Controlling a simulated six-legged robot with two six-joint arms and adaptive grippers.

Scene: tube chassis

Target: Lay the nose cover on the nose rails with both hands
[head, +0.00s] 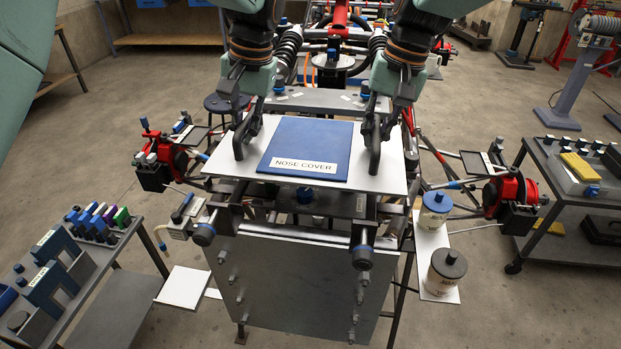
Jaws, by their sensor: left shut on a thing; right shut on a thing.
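The nose cover (325,140) is a white plate with a blue, labelled panel in its middle and a dark upright handle near each side. My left gripper (242,122) is shut on the left handle. My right gripper (375,132) is shut on the right handle. The cover looks about level over the front of the chassis. The nose rails (364,230) are dark bars whose round ends stick out in front of and below it. The cover hides their rear parts. I cannot tell whether the cover touches the rails.
A grey front panel (300,285) hangs below the rails. Red wheel hubs (510,192) flank the chassis. Two lidded pots (445,270) stand on a white shelf at the right. A tool bench (90,270) is at left, a cart (575,215) at right.

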